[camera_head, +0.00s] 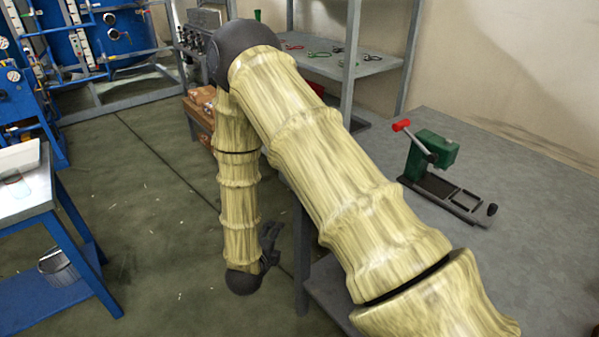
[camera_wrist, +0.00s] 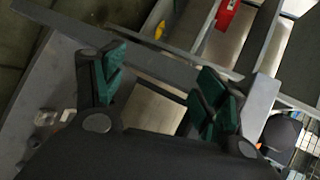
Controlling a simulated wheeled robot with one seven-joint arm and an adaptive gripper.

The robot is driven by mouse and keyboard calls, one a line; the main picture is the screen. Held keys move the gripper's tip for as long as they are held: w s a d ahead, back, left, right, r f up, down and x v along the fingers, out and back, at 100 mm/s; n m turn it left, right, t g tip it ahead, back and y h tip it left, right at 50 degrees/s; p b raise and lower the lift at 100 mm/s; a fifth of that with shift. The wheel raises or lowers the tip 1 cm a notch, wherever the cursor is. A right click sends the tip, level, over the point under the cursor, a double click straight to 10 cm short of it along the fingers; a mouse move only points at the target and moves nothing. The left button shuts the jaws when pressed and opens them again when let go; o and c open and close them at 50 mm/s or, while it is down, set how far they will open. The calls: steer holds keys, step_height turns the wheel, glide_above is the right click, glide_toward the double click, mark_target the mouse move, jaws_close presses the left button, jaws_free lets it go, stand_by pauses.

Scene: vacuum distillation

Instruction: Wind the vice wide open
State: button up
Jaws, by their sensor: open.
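The vice (camera_head: 436,148) stands on the grey bench at the right of the head view. It has a green body, a lever with a red end (camera_head: 402,125), a long dark slotted base (camera_head: 448,190) and a black knob (camera_head: 491,209) at its near right end. How far its jaws are apart is too small to tell. My gripper (camera_head: 270,242) hangs low beside the bench, well left of the vice and not touching it. In the wrist view my gripper (camera_wrist: 160,88) shows two green-padded fingers spread apart with nothing between them. The vice is not recognisable in the wrist view.
The grey bench top (camera_head: 540,215) is clear around the vice. A metal shelf (camera_head: 345,62) with several small coloured items stands behind. At the left are a blue-framed table (camera_head: 75,200) and blue piped equipment (camera_head: 85,45). Open floor (camera_head: 150,200) lies between.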

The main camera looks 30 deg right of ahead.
steer(key=w+d+r+m+g+h+b, duration=0.15)
steer(key=r+m+g+h, duration=0.25)
steer(key=r+m, duration=0.75)
steer(key=w+d+r+m+g+h+b, duration=0.1)
steer(key=w+r+m+g+h, duration=0.2)
steer(key=r+m, duration=0.85)
steer(key=d+f, duration=0.1)
steer(key=d, duration=0.2)
steer(key=d+f+m+h, duration=0.1)
steer(key=d, duration=0.2)
steer(key=d+f+m+p, duration=0.1)
steer(key=d, duration=0.2)
steer(key=shift+s+d, duration=0.3)
steer(key=shift+s, duration=0.05)
steer(key=c, duration=1)
